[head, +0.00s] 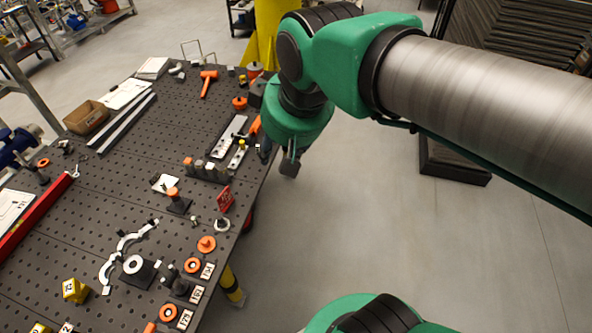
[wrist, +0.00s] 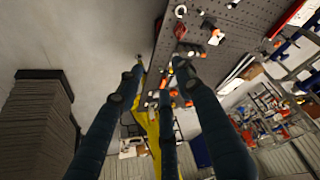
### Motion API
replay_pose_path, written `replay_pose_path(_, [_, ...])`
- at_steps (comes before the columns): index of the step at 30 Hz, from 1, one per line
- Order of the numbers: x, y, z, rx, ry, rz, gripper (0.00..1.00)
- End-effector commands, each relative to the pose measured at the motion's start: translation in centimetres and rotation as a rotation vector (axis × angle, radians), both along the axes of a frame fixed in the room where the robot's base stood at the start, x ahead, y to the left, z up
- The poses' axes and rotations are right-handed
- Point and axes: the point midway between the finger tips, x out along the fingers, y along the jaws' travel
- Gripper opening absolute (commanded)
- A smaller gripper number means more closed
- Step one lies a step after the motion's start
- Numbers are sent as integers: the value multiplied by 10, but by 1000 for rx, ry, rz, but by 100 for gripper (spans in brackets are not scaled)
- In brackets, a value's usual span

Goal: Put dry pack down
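My gripper (wrist: 160,68) shows in the wrist view as long dark fingers whose tips stand apart, with nothing clearly seen between them. In the head view, the wrist end of my arm hangs just off the right edge of the workbench (head: 125,182), with a small grey part (head: 290,164) below it, over the floor. I cannot pick out the dry pack for certain in either view. A small white pad (head: 160,181) lies mid-bench, and a yellow block (head: 75,290) with a label sits at the near left.
The dark perforated bench holds an orange hammer (head: 208,82), a cardboard box (head: 86,117), a red level (head: 38,216), white curved clamps (head: 108,262) and orange round parts (head: 206,244). Bare patches lie between them. A dark rack (head: 520,35) stands at right. The grey floor (head: 420,240) is clear.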

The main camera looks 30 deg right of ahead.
Motion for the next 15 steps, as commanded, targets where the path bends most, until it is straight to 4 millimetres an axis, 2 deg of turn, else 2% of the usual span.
replay_pose_path(1, [-12, -3, -4, 11, -9, -28, 36])
replay_pose_path(6, [-44, -8, -18, 47, -32, -113, 36])
replay_pose_path(10, [-58, -11, -27, 65, -42, -157, 36])
replay_pose_path(15, [-65, -12, -31, 76, -46, -180, 36])
